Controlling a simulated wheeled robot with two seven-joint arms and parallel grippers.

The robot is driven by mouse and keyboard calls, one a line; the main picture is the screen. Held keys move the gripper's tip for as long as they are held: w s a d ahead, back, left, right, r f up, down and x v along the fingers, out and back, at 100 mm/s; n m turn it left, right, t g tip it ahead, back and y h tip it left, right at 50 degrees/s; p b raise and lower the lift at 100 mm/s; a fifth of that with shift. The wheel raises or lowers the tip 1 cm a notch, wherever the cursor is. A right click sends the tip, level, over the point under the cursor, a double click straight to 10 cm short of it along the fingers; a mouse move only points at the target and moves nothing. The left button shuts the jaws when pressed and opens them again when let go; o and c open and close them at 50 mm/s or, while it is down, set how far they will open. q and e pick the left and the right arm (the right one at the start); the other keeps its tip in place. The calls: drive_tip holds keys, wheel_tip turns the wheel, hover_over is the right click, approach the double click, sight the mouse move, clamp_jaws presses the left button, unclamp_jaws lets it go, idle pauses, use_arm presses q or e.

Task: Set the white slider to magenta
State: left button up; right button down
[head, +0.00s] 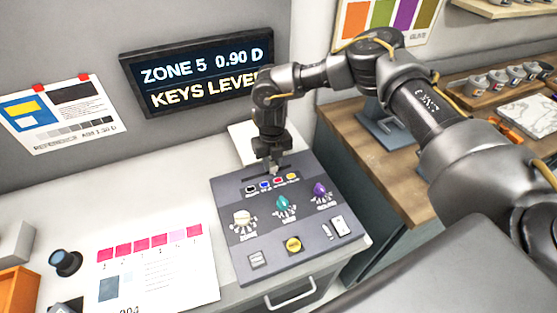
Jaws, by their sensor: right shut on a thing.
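The control panel (222,205) is a dark grey sloped box on the white counter. Near its top edge is a row of small colour marks: black, blue, red-magenta (278,181) and yellow. My right gripper (274,168) reaches down from above to the slot behind this row, close to the red-magenta mark. It is shut on the white slider's knob, which the fingers hide almost fully, so its exact setting cannot be read. My left gripper is out of view.
The panel also has a white knob (243,219), a teal knob (284,204), a purple knob (321,191) and a yellow button (293,244). A sheet with pink swatches (150,270) lies to the left. A display (200,75) reads "ZONE 5 0.90 D".

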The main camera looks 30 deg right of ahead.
sight(273, 164)
drive_tip(key=c, duration=1.2)
unclamp_jaws()
drive_tip(key=shift+d, duration=0.15)
drive_tip(key=shift+o, duration=0.2)
drive_tip(key=shift+r, duration=0.15)
drive_tip(key=shift+r, duration=0.35)
wheel_tip(273, 164, up, 10)
drive_tip(key=b, duration=0.3)
drive_tip(key=shift+b, duration=0.35)
